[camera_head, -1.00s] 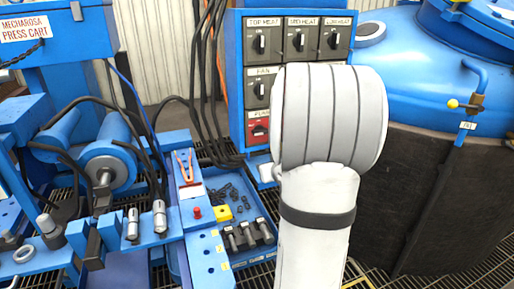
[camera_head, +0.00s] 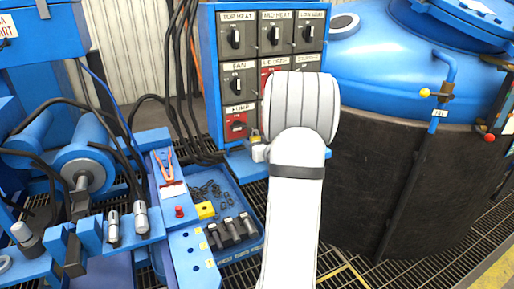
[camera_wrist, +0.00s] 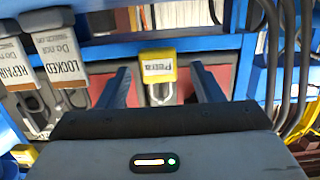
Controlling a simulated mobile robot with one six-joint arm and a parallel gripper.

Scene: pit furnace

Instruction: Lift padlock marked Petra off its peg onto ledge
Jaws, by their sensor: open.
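The padlock marked Petra (camera_wrist: 160,68) has a yellow body and a grey shackle, and shows upside down in the wrist view against a red panel. My gripper (camera_wrist: 161,72) is open, with one dark finger on each side of the padlock and a gap at both sides. The peg is not clearly visible. A blue ledge-like band (camera_wrist: 220,45) runs across the wrist view by the padlock's yellow end. In the head view, the blue ledge (camera_head: 238,166) juts from the panel's foot.
Tags marked LOCKED (camera_wrist: 60,50) and REPAIR (camera_wrist: 14,66) hang close by in the wrist view. Dark cables (camera_wrist: 290,75) run at its right. The head view shows the switch panel (camera_head: 237,62), a blue tool tray (camera_head: 240,252) and the large blue furnace (camera_head: 385,60).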

